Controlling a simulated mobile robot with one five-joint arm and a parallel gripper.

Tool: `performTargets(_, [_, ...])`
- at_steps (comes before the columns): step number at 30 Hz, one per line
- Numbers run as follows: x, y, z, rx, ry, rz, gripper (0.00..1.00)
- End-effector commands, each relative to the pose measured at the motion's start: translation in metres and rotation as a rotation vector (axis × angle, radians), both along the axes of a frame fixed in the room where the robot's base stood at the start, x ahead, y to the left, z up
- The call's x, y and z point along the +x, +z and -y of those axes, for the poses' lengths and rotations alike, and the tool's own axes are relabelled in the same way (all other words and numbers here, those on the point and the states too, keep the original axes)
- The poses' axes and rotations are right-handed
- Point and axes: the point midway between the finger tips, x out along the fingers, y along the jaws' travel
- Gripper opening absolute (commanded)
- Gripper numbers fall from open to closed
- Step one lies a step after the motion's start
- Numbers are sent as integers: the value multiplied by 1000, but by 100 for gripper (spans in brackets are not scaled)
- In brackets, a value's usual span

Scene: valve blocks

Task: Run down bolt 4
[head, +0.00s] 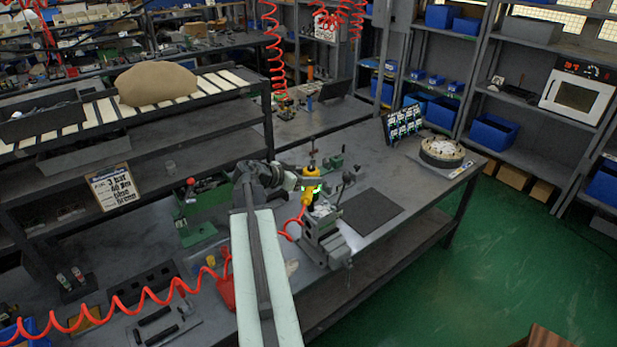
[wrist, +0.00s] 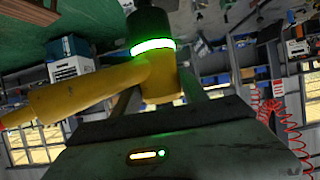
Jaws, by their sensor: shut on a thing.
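My gripper (head: 291,180) is shut on a yellow power tool (head: 311,187) that stands upright over the vise at the bench's front edge. In the wrist view the tool (wrist: 160,84) shows a black end, a glowing green ring and a yellow handle reaching left; the gripper's fingers close around its body. A red hose (head: 289,227) runs by the tool. The vise (head: 325,243) is grey, and a small pale block (head: 322,210) appears at its jaws, partly hidden by the tool. I cannot make out bolt 4 or whether the tool touches it.
A dark mat (head: 372,212) lies right of the vise. A round tray (head: 442,152) and a display board (head: 402,122) stand farther back. A green press (head: 196,228) is left of my arm. A coiled red hose (head: 140,296) crosses the front left. Green floor is open at right.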

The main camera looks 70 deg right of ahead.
Motion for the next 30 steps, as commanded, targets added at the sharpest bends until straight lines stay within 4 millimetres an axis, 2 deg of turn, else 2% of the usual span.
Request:
performTargets(1, [0,5,0,-2,1,-4,0])
performTargets(11, [0,12,0,-3,2,-4,0])
performTargets(24, [0,63,1,-3,2,-4,0])
performTargets(30, [0,66,1,-3,2,-4,0])
